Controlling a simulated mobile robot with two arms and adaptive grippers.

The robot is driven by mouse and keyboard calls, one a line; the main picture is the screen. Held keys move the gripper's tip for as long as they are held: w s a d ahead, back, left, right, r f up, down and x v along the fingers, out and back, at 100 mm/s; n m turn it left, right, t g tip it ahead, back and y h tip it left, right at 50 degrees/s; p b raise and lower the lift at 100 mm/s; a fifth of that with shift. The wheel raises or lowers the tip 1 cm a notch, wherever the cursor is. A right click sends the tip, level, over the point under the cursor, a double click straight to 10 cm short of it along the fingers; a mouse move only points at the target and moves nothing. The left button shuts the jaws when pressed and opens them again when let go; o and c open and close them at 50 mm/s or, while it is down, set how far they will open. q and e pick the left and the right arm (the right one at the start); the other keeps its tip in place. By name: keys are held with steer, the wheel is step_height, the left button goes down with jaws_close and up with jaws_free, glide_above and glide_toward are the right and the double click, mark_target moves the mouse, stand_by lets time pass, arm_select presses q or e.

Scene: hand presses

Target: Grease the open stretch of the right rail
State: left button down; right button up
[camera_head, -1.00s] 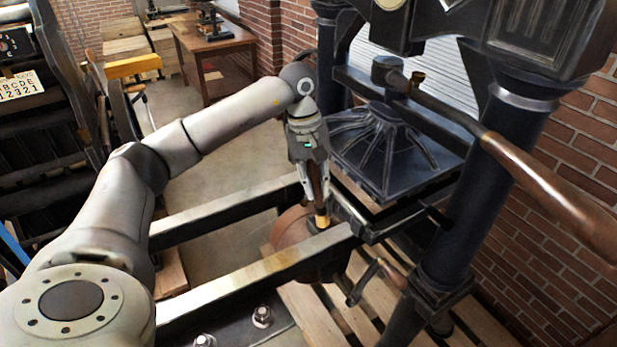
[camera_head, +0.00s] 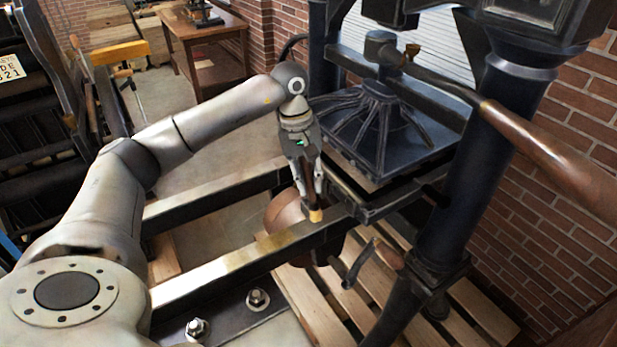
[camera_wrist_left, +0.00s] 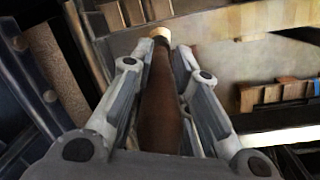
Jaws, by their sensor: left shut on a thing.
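My left gripper (camera_head: 314,202) is shut on a brush with a brown handle (camera_wrist_left: 160,105) and a pale yellowish tip (camera_head: 315,215). The brush points down, its tip at the far part of the right rail (camera_head: 200,280), near the press bed. The tip looks on or just above the rail top; I cannot tell which. The rail's top is grey with a yellowish stretch (camera_head: 241,257) along its middle. My right gripper is not in view.
The left rail (camera_head: 215,192) runs parallel behind. The hand press has a dark platen (camera_head: 375,140), a thick column (camera_head: 470,170) and a long bar handle (camera_head: 545,150). A crank handle (camera_head: 385,255) hangs beside the rail over a wooden pallet (camera_head: 310,290). Bolts (camera_head: 257,298) stand in front.

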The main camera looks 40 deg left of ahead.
arm_select(q)
steer(key=shift+f+b, duration=0.65)
steer(key=shift+f, duration=0.05)
stand_by(0.4)
